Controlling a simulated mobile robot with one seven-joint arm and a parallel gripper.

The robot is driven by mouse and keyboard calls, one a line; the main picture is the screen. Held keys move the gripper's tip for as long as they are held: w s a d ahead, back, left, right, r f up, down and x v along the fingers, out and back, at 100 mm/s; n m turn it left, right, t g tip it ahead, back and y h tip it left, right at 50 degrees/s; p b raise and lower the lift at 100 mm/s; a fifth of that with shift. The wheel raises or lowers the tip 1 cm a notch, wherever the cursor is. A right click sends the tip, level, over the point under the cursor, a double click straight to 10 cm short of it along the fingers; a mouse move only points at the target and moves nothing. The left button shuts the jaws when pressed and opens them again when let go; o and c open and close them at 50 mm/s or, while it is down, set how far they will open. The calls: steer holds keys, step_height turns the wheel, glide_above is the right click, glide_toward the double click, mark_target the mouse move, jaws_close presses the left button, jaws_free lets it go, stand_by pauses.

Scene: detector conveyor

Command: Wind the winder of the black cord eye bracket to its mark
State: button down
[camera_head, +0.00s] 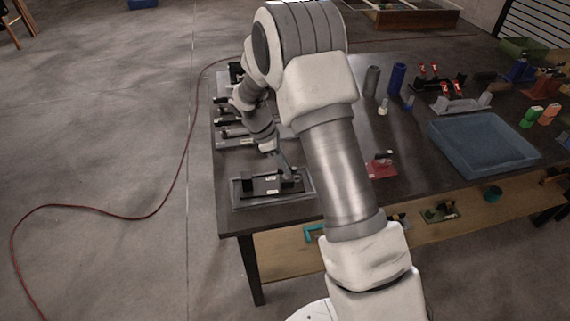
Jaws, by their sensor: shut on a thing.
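A black bracket (262,186) with a small pale label lies on a grey tray (241,203) at the near left corner of the table. I take it to be the black cord eye bracket. My gripper (291,177) reaches down to the right end of this bracket and is shut on a small part there, which looks like its winder. The fingers hide most of that part. The mark on the bracket is too small to make out.
Several similar brackets on grey bases (236,132) stand behind, partly hidden by my arm. A red piece (381,165) lies right of my forearm. A blue tray (484,146), bottles (396,79) and clamps fill the table's right side. A lower wooden shelf (290,262) runs underneath.

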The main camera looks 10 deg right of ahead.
steer(key=m+g, duration=0.1)
steer(key=m, duration=0.2)
steer(key=m+g, duration=0.1)
steer(key=m, duration=0.2)
steer(key=shift+w+d+y, duration=0.1)
steer(key=shift+w+y, duration=0.1)
steer(key=shift+y, duration=0.2)
steer(key=shift+m, duration=0.3)
steer(key=shift+d+m+g+y, duration=0.1)
steer(key=shift+m+g+y, duration=0.3)
steer(key=shift+m, duration=0.8)
steer(key=shift+m+g+y, duration=0.3)
steer(key=shift+m+y, duration=0.2)
steer(key=shift+m, duration=0.7)
stand_by(4.3)
